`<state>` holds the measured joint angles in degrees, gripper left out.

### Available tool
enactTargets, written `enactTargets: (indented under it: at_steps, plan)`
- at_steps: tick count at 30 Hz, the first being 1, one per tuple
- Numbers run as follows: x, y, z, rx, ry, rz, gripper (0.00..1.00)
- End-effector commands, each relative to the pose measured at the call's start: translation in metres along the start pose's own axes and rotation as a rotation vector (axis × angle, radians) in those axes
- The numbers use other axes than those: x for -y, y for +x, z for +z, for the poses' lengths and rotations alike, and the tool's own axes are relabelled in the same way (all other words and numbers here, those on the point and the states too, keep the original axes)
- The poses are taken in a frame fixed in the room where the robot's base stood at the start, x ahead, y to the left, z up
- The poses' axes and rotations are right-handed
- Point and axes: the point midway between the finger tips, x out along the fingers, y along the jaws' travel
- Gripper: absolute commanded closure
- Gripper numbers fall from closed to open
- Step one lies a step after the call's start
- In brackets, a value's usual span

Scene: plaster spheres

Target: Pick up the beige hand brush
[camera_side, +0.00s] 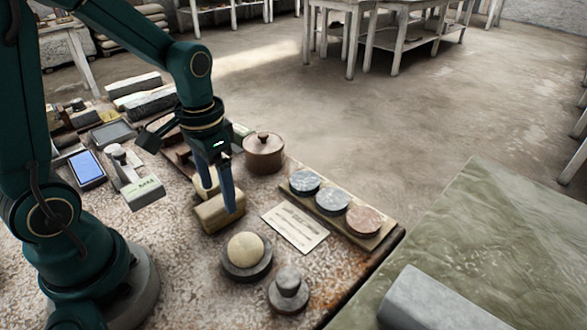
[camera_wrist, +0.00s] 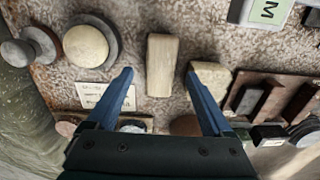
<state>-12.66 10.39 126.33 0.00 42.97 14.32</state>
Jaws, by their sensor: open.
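A beige oblong block, which looks like the hand brush (camera_side: 212,216), lies on the speckled table below my gripper (camera_side: 217,199). In the wrist view the hand brush (camera_wrist: 162,62) lies lengthwise between my two blue fingers (camera_wrist: 160,74). The fingers are open and apart, one toward each long side of it, with nothing held. Whether the fingertips are down beside it or still above it I cannot tell. No bristles show. A second, smaller beige piece (camera_wrist: 216,77) is partly hidden behind the right finger.
A pale sphere on a grey ring (camera_side: 245,249) and a grey knobbed weight (camera_side: 288,288) stand near the front edge. A paper card (camera_side: 294,226), a rack of round discs (camera_side: 332,201) and a brown lidded pot (camera_side: 264,152) are at right. A green-labelled block (camera_side: 145,193) is at left.

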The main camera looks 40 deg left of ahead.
Motion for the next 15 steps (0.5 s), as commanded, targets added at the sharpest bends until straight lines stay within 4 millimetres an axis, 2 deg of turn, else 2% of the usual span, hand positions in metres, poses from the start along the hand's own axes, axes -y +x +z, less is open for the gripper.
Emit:
enactTargets:
  at_steps: [9, 15]
  plan:
    - [0.001, 0.033, 0.002, 0.012, -0.006, 0.003, 0.15]
    - [0.001, 0.048, 0.002, 0.009, -0.005, 0.002, 0.15]
